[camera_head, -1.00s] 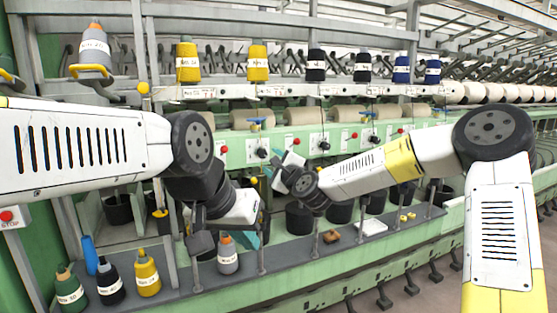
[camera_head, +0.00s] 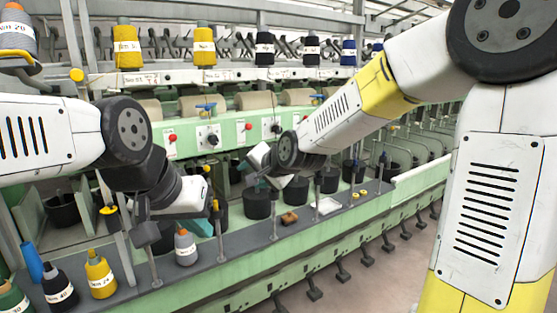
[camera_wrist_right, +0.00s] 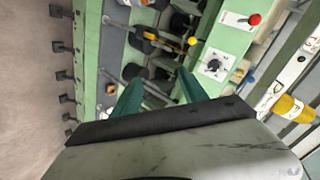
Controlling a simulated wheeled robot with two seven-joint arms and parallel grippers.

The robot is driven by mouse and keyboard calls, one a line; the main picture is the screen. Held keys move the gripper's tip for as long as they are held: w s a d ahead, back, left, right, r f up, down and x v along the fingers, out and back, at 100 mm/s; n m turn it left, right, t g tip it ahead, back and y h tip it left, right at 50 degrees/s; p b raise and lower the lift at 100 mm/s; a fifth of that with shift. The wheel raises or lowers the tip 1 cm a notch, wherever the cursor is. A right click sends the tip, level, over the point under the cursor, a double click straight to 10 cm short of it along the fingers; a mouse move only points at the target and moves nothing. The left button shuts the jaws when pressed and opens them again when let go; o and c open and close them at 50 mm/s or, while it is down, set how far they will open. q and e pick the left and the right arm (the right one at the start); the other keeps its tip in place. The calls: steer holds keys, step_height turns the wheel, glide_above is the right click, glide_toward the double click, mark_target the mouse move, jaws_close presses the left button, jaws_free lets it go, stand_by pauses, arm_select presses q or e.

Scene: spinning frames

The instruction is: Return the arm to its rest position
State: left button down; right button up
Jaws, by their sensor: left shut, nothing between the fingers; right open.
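My left arm comes in from the left in the head view. Its gripper (camera_head: 203,228) points down behind the ledge of the spinning frame, mostly hidden by its own wrist; a bit of teal finger shows, and it is shut and empty. My right arm reaches in from the right, with its elbow high and its white hand (camera_head: 260,157) in front of the machine.
A grey ledge (camera_head: 225,272) runs below both hands. A grey-white bobbin (camera_head: 186,248) stands close to the left wrist, and a yellow bobbin (camera_head: 100,275) stands further left. Black cans (camera_head: 295,190) stand behind the ledge. The floor (camera_head: 385,285) is clear at lower right.

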steer(key=s+d+n+g+h, duration=0.3)
steer(key=s+d+n+h, duration=0.1)
steer(key=s+d, duration=1.7)
steer(key=s+r+n, duration=0.1)
steer(key=s, duration=0.3)
steer(key=shift+s+d+n+g, duration=0.2)
steer(key=shift+d+n+g, duration=0.1)
steer(key=shift+d+n, duration=0.1)
